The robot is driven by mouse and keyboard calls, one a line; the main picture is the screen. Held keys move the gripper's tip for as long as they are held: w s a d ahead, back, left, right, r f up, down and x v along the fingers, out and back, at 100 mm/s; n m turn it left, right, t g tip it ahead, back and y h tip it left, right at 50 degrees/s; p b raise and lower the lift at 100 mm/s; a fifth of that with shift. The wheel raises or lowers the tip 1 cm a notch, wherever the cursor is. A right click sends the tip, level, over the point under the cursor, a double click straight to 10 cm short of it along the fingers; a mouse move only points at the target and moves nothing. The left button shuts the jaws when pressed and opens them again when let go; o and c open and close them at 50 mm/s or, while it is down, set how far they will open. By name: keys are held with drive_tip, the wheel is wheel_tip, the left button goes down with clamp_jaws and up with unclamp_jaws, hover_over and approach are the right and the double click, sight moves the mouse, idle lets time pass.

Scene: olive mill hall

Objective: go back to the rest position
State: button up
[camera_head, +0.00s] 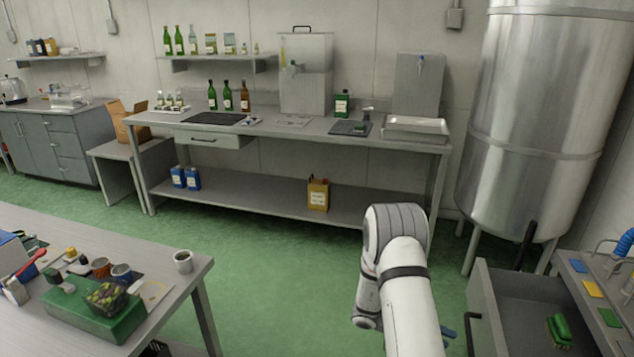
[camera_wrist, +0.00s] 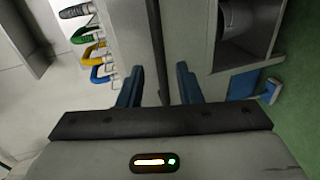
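My arm reaches forward in the lower right of the head view, bent at a rounded white joint. My gripper (camera_wrist: 159,68) shows in the wrist view with its two blue fingers apart and nothing held between them. A dark upright bar passes behind the gap between the fingers. In the head view my arm hides most of the gripper; only a small blue part shows beside the arm, left of the open drawer (camera_head: 483,310).
A green brush (camera_head: 559,330) lies in the open drawer. The right-hand bench (camera_head: 600,318) bears coloured cards. A steel tank (camera_head: 535,120) stands behind. A table (camera_head: 190,285) with a cup (camera_head: 183,261) is at left. Green floor (camera_head: 270,245) lies clear between table and long workbench (camera_head: 300,128).

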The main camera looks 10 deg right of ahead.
drive_tip(key=w+a+r+t+y, duration=0.3)
drive_tip(key=w+a+r+t, duration=0.1)
drive_tip(key=w+r+t, duration=0.7)
drive_tip(key=w+a+r+n+t+y, duration=0.2)
drive_tip(key=a+r+t+y, duration=0.2)
drive_tip(key=a+r+y, duration=0.65)
drive_tip(key=s+a+r+n+g+y, duration=0.2)
drive_tip(key=s+a+r+n+g, duration=0.15)
drive_tip(key=s+a, duration=0.8)
drive_tip(key=s+d+g+h, duration=0.1)
drive_tip(key=s+d+g, duration=0.1)
drive_tip(key=s, duration=1.7)
drive_tip(key=shift+s+d+r+m+g, duration=0.25)
drive_tip(key=shift+m+g, duration=0.2)
drive_tip(key=shift+g, duration=0.4)
